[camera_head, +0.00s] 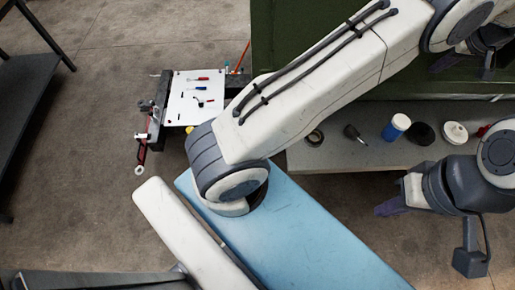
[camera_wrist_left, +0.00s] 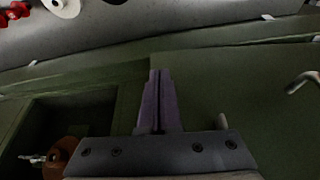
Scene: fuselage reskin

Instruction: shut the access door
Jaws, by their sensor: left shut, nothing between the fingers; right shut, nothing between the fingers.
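The access door appears to be the flat green panel (camera_wrist_left: 250,90) at the right in the left wrist view, with a bent metal handle (camera_wrist_left: 302,82). A dark rectangular opening (camera_wrist_left: 80,125) lies to its left, with a brownish round part inside. My left gripper (camera_wrist_left: 158,75) is shut and empty, its purple fingers in front of the door's left edge; I cannot tell whether they touch it. In the head view this gripper (camera_head: 440,64) is dark against the green structure (camera_head: 300,30). My right gripper (camera_head: 388,207) is shut and empty, in front of the grey shelf.
The grey shelf (camera_head: 340,158) below the green structure holds a blue-and-white can (camera_head: 396,127), a white spool (camera_head: 454,133) and other small items. A cart with a white tool board (camera_head: 195,97) stands at the left. A dark bench (camera_head: 22,100) is at far left.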

